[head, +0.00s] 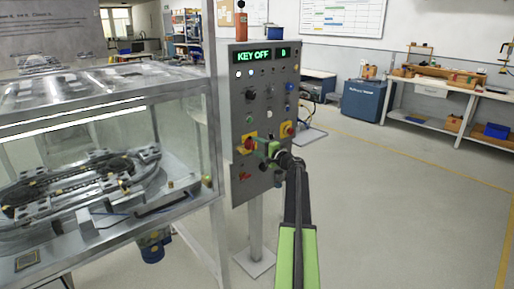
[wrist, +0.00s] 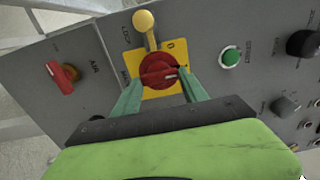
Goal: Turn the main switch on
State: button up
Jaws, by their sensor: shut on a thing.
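The main switch is a red rotary knob (wrist: 158,66) on a yellow plate (wrist: 128,58) on the grey control panel. My gripper (wrist: 161,80) is shut on the knob, one green finger on each side. In the head view the yellow plate (head: 240,143) shows at the panel's lower left, with my gripper (head: 259,146) in front, hiding much of the knob.
A yellow-headed lever (wrist: 145,22) stands close beside the knob, near the word LOCK. A red AIR handle (wrist: 60,78) and a green button (wrist: 230,57) flank it. A glass-cased ring track (head: 90,185) stands left of the panel; the floor to the right is open.

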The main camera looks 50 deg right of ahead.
dwell(0.5)
jog(key=o, duration=1.4)
jog(key=shift+s, duration=0.1)
jog(key=s, duration=0.5)
jog(key=s+a, duration=0.1)
jog(key=s, duration=1.1)
jog(key=shift+s+a, duration=0.1)
jog(key=shift+a, duration=0.05)
